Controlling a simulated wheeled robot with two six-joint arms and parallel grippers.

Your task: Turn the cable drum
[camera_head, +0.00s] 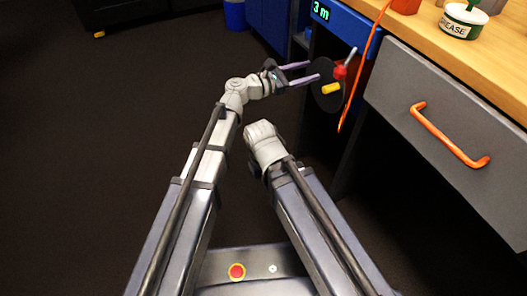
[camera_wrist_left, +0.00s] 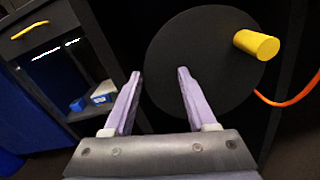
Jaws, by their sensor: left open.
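The cable drum shows as a black disc (camera_head: 323,97) below the blue panel, with a yellow handle (camera_head: 331,88) sticking out near its rim. In the left wrist view, the disc (camera_wrist_left: 205,55) fills the upper middle and the yellow handle (camera_wrist_left: 256,44) is at its upper right. My left gripper (camera_head: 314,71) is open and empty, its two purple fingers pointing at the disc. In the wrist view, the fingers (camera_wrist_left: 159,73) are left of the handle, which is not between them. Whether the fingertips touch the disc, I cannot tell. My right gripper is not in view.
A red knob (camera_head: 340,72) on a metal lever is beside the drum. An orange cable (camera_head: 362,68) hangs past it. A blue panel (camera_head: 345,29) displays "3 m". A grey drawer (camera_head: 400,85) with an orange handle (camera_head: 449,139) is to the right. Open floor lies left.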

